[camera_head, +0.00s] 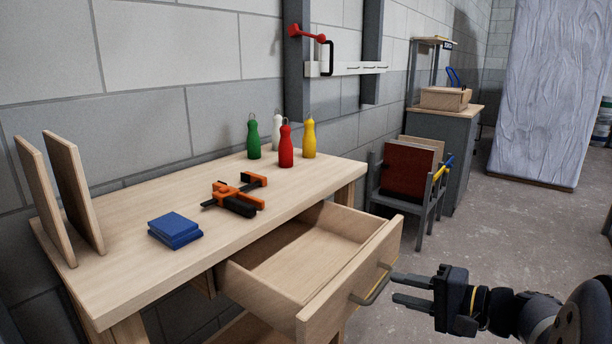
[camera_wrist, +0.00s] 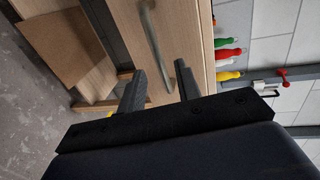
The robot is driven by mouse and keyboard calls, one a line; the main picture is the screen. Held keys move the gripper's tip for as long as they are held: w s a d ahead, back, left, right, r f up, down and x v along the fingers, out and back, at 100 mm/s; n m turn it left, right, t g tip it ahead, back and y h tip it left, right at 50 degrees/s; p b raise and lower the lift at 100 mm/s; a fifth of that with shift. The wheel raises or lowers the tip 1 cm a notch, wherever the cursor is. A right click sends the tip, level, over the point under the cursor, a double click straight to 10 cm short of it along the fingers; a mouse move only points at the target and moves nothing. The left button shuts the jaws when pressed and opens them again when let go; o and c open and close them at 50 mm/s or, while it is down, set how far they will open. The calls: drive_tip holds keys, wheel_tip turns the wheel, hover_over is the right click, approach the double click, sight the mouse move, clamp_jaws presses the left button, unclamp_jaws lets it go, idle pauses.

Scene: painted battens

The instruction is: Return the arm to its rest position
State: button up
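My gripper (camera_head: 394,287) is at the lower right in the head view, in front of the workbench drawer. Its two dark fingers are spread apart with nothing held between them. In the wrist view my gripper (camera_wrist: 160,78) points at the drawer front, and the metal handle (camera_wrist: 153,42) shows beyond the fingertips. The drawer (camera_head: 357,282) is pulled out and its visible inside is empty. Its handle (camera_head: 373,290) lies just left of the fingertips in the head view. Whether a fingertip touches it I cannot tell.
The workbench (camera_head: 130,272) holds a blue block (camera_head: 175,229), an orange-black clamp (camera_head: 236,196), upright boards (camera_head: 73,190) and several bottles, one red (camera_head: 286,147). Chairs (camera_head: 410,180) and a grey cabinet (camera_head: 454,150) stand behind. Floor at the right is clear.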

drive_tip(key=x, duration=0.3)
drive_tip(key=shift+w+a, duration=0.3)
drive_tip(key=shift+f, duration=0.1)
